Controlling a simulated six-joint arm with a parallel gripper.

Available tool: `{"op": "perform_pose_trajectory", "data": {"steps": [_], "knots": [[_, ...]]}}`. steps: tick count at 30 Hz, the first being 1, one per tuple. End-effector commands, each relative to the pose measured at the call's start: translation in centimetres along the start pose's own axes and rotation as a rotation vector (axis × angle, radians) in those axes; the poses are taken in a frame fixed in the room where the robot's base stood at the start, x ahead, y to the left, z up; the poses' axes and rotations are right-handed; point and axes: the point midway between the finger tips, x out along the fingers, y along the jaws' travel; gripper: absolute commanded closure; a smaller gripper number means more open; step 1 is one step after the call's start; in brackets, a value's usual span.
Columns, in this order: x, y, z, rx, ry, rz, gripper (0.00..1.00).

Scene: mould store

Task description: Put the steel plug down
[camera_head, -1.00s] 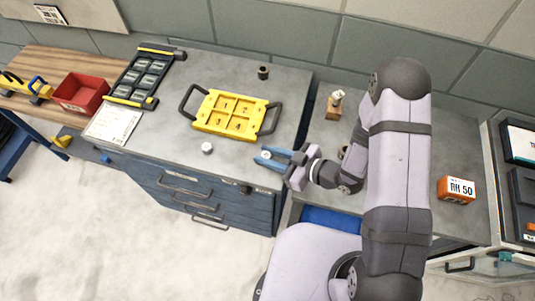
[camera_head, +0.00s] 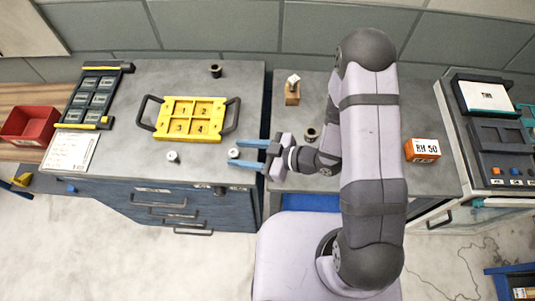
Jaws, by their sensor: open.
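My gripper (camera_head: 236,153) is open over the front right part of the grey cabinet top (camera_head: 190,75). Its two blue fingers point left. A small round silvery plug (camera_head: 234,153) shows between the fingertips, with a gap visible to the fingers. It appears to stand on the cabinet top, but its underside is hidden from this angle. A second small silvery round piece (camera_head: 173,156) stands further left, in front of the yellow tray (camera_head: 161,131) with numbered compartments.
A dark ring-like piece (camera_head: 215,71) stands behind the tray. A black rack (camera_head: 82,107) and a white sheet (camera_head: 70,151) lie at left.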

Motion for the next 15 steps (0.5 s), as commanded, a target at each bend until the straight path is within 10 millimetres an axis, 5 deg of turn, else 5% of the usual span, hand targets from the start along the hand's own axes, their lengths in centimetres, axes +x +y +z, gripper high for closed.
{"op": "perform_pose_trajectory", "data": {"steps": [15], "knots": [[-7.6,0.1,0.0,-0.001,0.001,0.005,0.58]]}}
